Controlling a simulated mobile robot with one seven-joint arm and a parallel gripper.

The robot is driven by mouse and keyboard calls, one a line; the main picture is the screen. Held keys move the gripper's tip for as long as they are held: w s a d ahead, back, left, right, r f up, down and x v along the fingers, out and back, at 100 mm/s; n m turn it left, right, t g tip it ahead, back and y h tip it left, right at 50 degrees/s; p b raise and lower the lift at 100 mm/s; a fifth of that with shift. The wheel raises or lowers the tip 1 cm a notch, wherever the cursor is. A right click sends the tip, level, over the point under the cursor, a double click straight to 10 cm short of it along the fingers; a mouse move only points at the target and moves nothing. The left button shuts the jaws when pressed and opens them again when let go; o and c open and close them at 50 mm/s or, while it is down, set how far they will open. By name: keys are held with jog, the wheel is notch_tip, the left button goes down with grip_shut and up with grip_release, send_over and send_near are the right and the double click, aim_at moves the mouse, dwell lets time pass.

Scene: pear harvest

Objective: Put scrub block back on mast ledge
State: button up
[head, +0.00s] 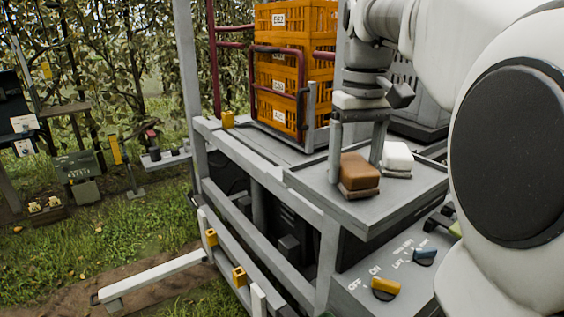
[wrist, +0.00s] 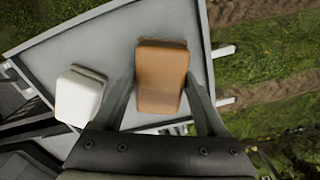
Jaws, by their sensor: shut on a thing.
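A brown block (head: 359,172) with a darker base is over the grey ledge (head: 410,187) at the right of the head view. My gripper (head: 357,158) comes down from above with one finger on each side of it. In the wrist view the brown block (wrist: 161,75) sits between the fingertips, and my gripper (wrist: 162,72) is shut on it. I cannot tell whether its base touches the ledge. A white block (head: 397,155) with a brownish base rests beside it on the ledge; in the wrist view the white block (wrist: 79,97) is outside the left finger.
Orange crates (head: 280,112) are stacked behind the ledge, inside a dark red rail (head: 252,70). Grass and rows of trees lie to the left.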

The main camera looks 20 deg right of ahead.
aim_at(354, 162)
jog(key=shift+f, duration=0.25)
jog(key=shift+f, duration=0.15)
jog(key=o, duration=1.2)
jog(key=shift+o, duration=0.2)
notch_tip(354, 162, up, 12)
jog(key=p, duration=0.1)
jog(key=shift+p, duration=0.4)
